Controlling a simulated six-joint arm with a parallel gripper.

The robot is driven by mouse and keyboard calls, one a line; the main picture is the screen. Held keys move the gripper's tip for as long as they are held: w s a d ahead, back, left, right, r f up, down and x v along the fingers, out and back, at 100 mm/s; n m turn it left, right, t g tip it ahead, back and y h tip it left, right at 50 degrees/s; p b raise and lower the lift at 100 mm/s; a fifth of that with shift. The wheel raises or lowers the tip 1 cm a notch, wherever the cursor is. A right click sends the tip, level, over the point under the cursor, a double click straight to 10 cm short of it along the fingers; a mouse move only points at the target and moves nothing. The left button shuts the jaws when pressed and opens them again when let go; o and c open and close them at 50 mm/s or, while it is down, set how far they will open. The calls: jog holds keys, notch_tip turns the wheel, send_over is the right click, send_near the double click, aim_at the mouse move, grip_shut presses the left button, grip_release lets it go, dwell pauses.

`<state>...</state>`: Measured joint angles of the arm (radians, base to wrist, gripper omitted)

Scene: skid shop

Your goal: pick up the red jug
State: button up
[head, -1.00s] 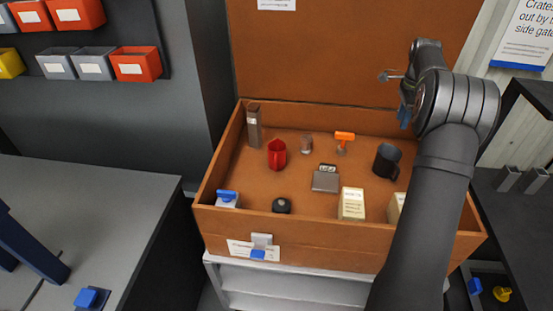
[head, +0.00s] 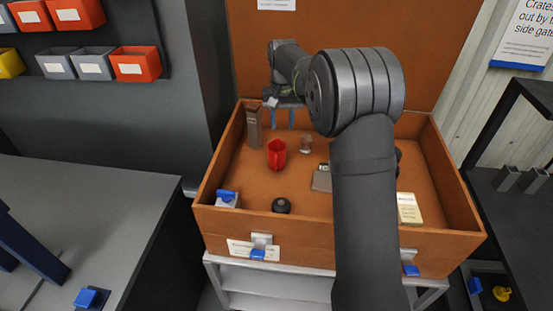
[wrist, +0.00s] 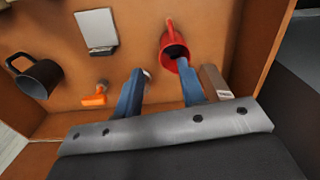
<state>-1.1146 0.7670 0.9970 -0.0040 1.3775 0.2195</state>
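The red jug (head: 276,155) stands upright in the left part of the open brown crate (head: 215,165). My gripper (head: 282,120), with two blue fingers, hangs towards the crate's back, behind the jug in the head view. In the wrist view the red jug (wrist: 188,43) lies just beyond the right finger, partly overlapped by it. My gripper (wrist: 160,72) is open, its fingers well apart and nothing held between them. The jug's handle side points to the top of the wrist view.
The wrist view also shows a dark mug (wrist: 42,78), an orange-topped item (wrist: 94,100) and a grey pad (wrist: 98,32). A black round item (head: 281,205) sits nearer the front.

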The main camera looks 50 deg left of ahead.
aim_at(275, 160)
jog(key=shift+n, duration=0.7)
jog(key=f, duration=0.6)
jog(key=s+f, duration=0.1)
jog(key=f, duration=0.4)
jog(key=s+f, duration=0.1)
jog(key=f, duration=0.5)
jog(key=shift+s+a+f, duration=0.1)
jog(key=shift+a+f, duration=0.2)
jog(key=shift+a, duration=0.1)
grip_shut()
